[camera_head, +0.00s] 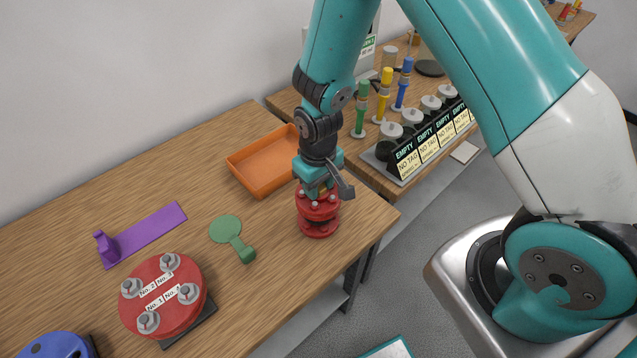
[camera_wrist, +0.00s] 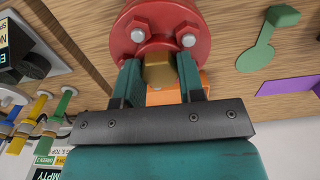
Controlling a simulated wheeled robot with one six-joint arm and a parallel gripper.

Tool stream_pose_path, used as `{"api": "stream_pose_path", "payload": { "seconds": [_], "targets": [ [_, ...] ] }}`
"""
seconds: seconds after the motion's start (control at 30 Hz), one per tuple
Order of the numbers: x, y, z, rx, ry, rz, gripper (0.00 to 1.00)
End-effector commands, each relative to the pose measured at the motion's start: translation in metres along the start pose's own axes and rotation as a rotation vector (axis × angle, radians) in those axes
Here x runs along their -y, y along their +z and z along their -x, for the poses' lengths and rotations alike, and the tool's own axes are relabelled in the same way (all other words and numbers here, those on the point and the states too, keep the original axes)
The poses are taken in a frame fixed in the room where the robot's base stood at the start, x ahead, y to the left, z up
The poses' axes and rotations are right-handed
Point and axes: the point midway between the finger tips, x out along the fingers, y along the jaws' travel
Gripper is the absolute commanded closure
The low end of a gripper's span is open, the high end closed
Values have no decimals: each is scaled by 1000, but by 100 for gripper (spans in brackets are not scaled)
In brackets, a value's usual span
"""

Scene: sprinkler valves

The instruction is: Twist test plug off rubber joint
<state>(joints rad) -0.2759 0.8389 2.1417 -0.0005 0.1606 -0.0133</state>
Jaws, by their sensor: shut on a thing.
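A red flanged fitting with a black middle, the rubber joint (camera_head: 318,216), stands upright on the wooden table near its right corner. In the wrist view its red flange (camera_wrist: 193,22) shows with bolts. A brass-coloured plug (camera_wrist: 159,72) sits at the flange's centre. My gripper (camera_wrist: 160,78) points down over the joint, its two teal fingers shut on the brass plug, one on each side. In the head view my gripper (camera_head: 318,186) covers most of the plug. I cannot tell whether the plug is still threaded in.
An orange tray (camera_head: 262,168) stands behind the joint. A green paddle-shaped piece (camera_head: 226,229), a purple bracket (camera_head: 150,230) and a red numbered flange (camera_head: 182,318) lie to the left. A second table carries a rack (camera_head: 385,152) marked EMPTY and coloured uprights.

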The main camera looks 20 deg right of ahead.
Motion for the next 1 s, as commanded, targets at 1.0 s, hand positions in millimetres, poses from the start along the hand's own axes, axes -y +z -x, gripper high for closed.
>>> {"api": "stream_pose_path", "payload": {
  "seconds": [1.0],
  "targets": [
    [0,0,22,0,0,27,89]
  ]
}}
